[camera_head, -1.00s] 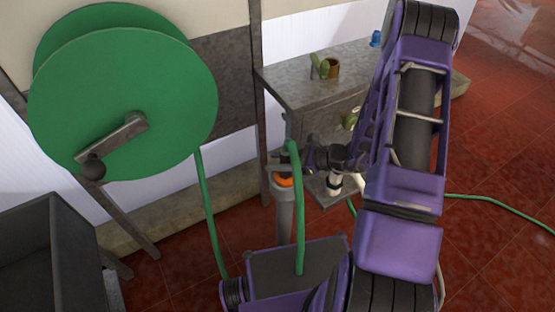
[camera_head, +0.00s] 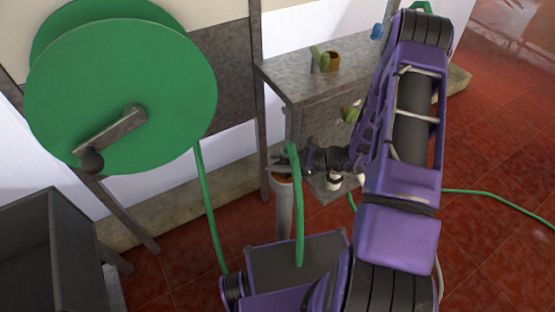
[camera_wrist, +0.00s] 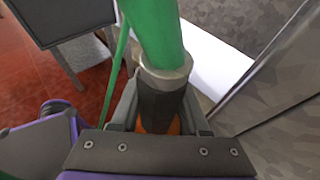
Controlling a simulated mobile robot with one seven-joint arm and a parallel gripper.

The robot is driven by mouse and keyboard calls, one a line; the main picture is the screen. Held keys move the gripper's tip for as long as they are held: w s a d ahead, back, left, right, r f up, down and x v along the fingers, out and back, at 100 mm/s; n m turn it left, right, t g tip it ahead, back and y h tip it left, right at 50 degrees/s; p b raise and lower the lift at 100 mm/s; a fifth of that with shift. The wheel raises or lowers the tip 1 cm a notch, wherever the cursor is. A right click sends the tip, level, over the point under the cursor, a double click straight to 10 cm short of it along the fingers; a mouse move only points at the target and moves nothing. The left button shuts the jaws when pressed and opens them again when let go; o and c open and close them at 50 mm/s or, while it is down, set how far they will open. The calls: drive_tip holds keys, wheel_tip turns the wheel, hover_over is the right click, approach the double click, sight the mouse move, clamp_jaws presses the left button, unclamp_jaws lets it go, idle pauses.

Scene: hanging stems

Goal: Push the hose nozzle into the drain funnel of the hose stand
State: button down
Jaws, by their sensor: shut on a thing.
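My gripper (camera_head: 280,164) is shut on the hose nozzle, just above the grey upright drain funnel (camera_head: 284,205) of the hose stand. In the wrist view the nozzle (camera_wrist: 161,98) is a dark cylinder with a pale metal collar, held between both fingers. The green hose (camera_wrist: 160,35) runs up from the collar. An orange part (camera_wrist: 160,128) shows below the nozzle. In the head view the hose (camera_head: 298,210) arches over the gripper and hangs down in front of it. The fingers hide the nozzle tip and most of the funnel mouth, so I cannot tell how deep the tip sits.
A large green reel (camera_head: 120,100) with a crank stands at left. A grey bench (camera_head: 315,85) with a small cactus pot (camera_head: 333,62) and a blue item (camera_head: 376,32) is behind the gripper. A dark open bin (camera_head: 60,230) is at lower left.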

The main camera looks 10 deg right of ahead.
drive_tip(key=shift+f, duration=0.4)
idle(0.7)
drive_tip(key=shift+c, duration=1.6)
unclamp_jaws()
drive_tip(key=p+v, duration=0.1)
drive_tip(key=v, duration=1.6)
drive_tip(key=shift+d+p, duration=0.2)
drive_tip(key=shift+p, duration=0.2)
